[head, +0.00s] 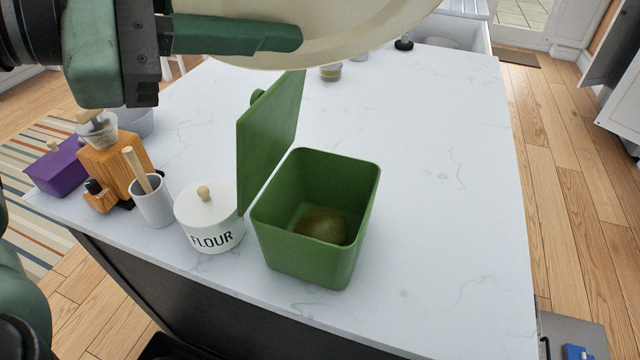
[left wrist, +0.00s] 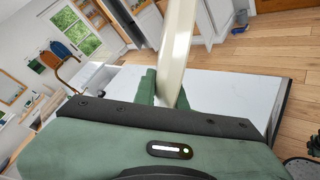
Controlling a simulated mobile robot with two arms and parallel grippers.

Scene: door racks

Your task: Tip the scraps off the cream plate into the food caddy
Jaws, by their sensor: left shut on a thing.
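My left gripper (head: 285,38) is shut on the rim of the cream plate (head: 360,32) at the top of the head view. The plate is held above the counter, behind the caddy in the picture, and is partly cut off by the frame. In the left wrist view the plate (left wrist: 178,45) stands nearly edge-on between the green fingers (left wrist: 168,95). No scraps show on the visible part of the plate. The green food caddy (head: 305,262) stands open on the counter, its lid (head: 268,145) upright at its left. A brownish lump (head: 322,225) lies on its floor. My right gripper is out of view.
A white flour jar (head: 210,222) stands close to the caddy's left. Further left are a grey utensil pot (head: 152,205), a wooden block (head: 115,158) and a purple box (head: 58,170). A small jar (head: 330,72) stands behind. The marble counter (head: 450,200) is clear to the right.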

